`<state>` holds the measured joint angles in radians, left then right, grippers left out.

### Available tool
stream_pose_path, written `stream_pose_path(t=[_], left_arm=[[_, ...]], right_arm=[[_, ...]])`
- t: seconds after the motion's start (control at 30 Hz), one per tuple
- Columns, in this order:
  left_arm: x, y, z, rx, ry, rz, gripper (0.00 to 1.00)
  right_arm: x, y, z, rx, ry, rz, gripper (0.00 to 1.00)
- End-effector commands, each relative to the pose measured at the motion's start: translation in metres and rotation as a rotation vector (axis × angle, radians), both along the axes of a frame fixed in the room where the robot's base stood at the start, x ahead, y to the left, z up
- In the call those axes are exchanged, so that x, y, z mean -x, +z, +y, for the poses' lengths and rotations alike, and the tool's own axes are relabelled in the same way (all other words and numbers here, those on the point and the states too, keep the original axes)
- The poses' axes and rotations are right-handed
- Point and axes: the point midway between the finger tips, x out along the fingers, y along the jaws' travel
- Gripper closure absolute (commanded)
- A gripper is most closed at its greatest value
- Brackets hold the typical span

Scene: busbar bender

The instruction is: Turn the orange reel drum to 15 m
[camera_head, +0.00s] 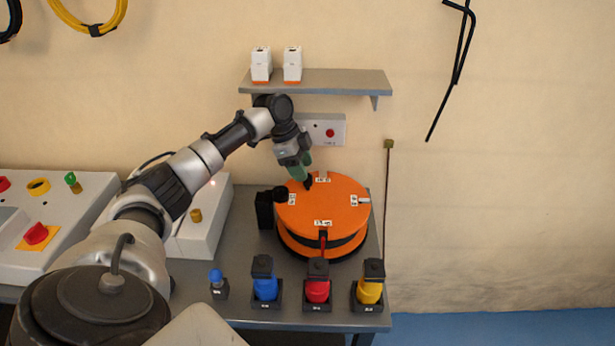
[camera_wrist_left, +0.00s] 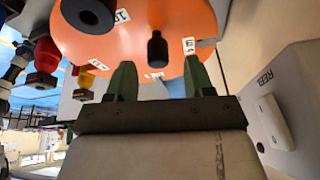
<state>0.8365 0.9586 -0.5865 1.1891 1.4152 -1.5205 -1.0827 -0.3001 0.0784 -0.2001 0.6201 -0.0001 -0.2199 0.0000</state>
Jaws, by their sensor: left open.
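The orange reel drum (camera_head: 338,207) lies flat on the grey bench, with white labels around its top. It also fills the top of the left wrist view (camera_wrist_left: 130,38). A small black knob (camera_head: 308,183) stands on the drum top near its back edge; it shows in the left wrist view (camera_wrist_left: 157,48) too. A red pointer (camera_head: 323,239) sits at the drum's front edge, by a label too small to read surely. My left gripper (camera_head: 304,172) is open at the back of the drum, its green fingers (camera_wrist_left: 158,72) apart on either side of the knob in the wrist view.
A black part (camera_head: 265,209) stands at the drum's left edge. Blue (camera_head: 265,288), red (camera_head: 317,290) and yellow (camera_head: 369,290) plugs stand along the bench front. A shelf (camera_head: 330,82) and a wall box with a red button (camera_head: 337,130) are behind. A control box lies left.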

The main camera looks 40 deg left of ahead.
Motion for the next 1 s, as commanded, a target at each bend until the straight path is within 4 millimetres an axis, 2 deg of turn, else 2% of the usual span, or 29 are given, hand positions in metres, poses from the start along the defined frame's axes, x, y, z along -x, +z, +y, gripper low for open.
stream_pose_path(t=[0.03,0.2,0.43,0.63,1.0], left_arm=[[0.008,-0.008,0.015,-0.004,0.009,0.009,0.47],[0.029,-0.008,0.051,-0.003,0.009,0.008,0.47],[0.049,-0.006,0.087,-0.001,0.007,0.008,0.47],[0.056,-0.005,0.099,-0.001,0.004,0.007,0.47],[0.057,-0.004,0.1,-0.001,0.003,0.007,0.47]], right_arm=[[0.0,-0.008,0.001,-0.001,0.0,-0.001,1.0],[-0.001,-0.02,0.001,-0.001,0.0,-0.001,1.0],[-0.001,-0.029,0.001,-0.001,0.0,-0.001,1.0],[-0.001,-0.032,0.001,-0.001,0.0,-0.001,1.0],[-0.001,-0.031,-0.001,0.001,0.0,0.0,1.0]])
